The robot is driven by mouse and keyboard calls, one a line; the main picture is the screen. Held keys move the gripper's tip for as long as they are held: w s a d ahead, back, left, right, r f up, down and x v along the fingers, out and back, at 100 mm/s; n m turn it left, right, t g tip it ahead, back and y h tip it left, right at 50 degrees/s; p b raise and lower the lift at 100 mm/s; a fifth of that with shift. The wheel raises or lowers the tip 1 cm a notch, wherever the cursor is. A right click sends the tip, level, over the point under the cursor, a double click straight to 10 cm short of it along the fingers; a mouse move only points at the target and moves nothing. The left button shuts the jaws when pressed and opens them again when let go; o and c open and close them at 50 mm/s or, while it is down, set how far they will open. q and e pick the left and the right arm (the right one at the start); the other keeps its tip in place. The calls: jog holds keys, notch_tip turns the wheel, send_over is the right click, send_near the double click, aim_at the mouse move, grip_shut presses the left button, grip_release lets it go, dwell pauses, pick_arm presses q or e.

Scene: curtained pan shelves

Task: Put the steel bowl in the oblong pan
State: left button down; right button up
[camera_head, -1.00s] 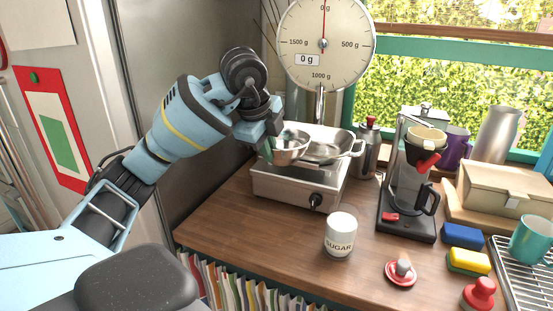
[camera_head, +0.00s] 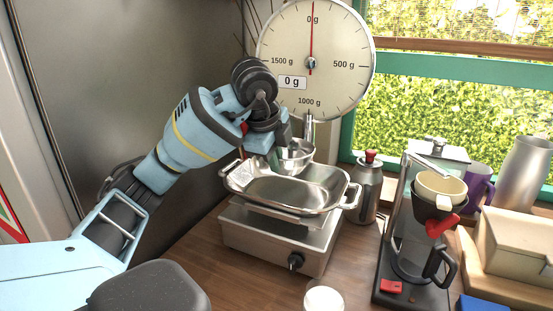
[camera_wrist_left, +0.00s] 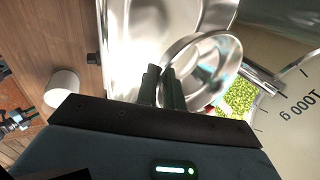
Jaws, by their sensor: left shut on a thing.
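The small steel bowl (camera_head: 296,157) hangs from my left gripper (camera_head: 274,157). It shows over the back part of the oblong pan (camera_head: 325,208), slightly tilted; I cannot tell whether it touches the pan. The pan is shiny steel with a handle at each end and sits on the stove-like scale base. In the left wrist view, the dark fingers (camera_wrist_left: 162,88) are shut at the rim of the bowl (camera_wrist_left: 188,72), and the pan (camera_wrist_left: 143,45) lies behind it. The fingertips are partly hidden in the head view. My right gripper is not in view.
The dial scale (camera_head: 312,90) stands right behind the pan. A steel flask (camera_head: 368,190) with a red knob stands close to the pan's right handle. The coffee maker (camera_head: 415,250) is further right. A white jar (camera_head: 323,300) stands in front.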

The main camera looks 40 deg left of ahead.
pick_arm(q)
jog(key=shift+s+r, duration=0.1)
jog(key=shift+s, duration=0.05)
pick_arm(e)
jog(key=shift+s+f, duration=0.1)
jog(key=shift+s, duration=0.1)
